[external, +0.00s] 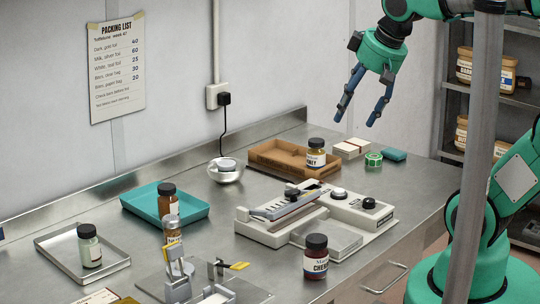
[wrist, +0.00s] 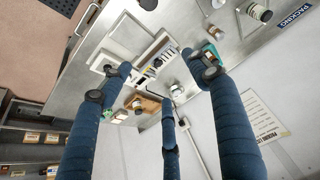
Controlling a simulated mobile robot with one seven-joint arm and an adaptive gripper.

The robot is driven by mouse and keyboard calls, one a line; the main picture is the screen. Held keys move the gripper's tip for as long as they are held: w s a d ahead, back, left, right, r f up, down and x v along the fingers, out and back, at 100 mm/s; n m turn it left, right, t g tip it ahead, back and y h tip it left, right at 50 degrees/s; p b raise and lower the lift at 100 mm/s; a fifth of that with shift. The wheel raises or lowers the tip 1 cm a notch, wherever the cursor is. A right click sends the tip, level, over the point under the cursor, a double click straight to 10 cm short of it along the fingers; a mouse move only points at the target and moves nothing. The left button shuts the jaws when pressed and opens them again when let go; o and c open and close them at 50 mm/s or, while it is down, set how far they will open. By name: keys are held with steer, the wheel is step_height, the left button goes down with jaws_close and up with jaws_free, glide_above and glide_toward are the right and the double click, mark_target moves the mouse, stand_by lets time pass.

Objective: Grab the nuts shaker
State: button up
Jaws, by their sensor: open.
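No label that I can read says nuts, so I cannot tell for certain which jar is the nuts shaker. A brown jar with a dark lid (external: 167,196) stands upright at the teal tray (external: 190,209); its label is turned aside. A honey jar (external: 316,154) stands by the brown tray (external: 268,166). A dark red cherry jar (external: 316,260) stands at the front edge. A pale green jar (external: 89,247) stands in the metal tray (external: 112,262). My gripper (external: 358,117) is open and empty, high above the back right of the bench, apart from every jar.
A white sealing machine (external: 278,236) fills the bench's middle. A metal bowl (external: 226,173), small boxes (external: 351,148) and a green roll (external: 373,160) lie behind it. A grey post (external: 478,150) stands at the right. Shelves (external: 508,97) hold jars behind it.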

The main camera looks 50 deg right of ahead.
steer(key=w+a+r+m+g+p, duration=0.1)
steer(key=w+a+r+p, duration=0.15)
steer(key=w, duration=1.05)
steer(key=m+g+p, duration=0.3)
steer(key=g+p, duration=0.1)
steer(key=p, duration=0.3)
glide_above(171, 218)
step_height(171, 218, down, 26)
steer(key=shift+d+f, duration=0.15)
steer(key=shift+w+a+f, duration=0.1)
steer(key=shift+a+f, duration=0.1)
steer(key=shift+f, duration=0.25)
steer(key=shift+f, duration=0.15)
steer(key=shift+f, duration=4.15)
steer(key=shift+f, duration=0.15)
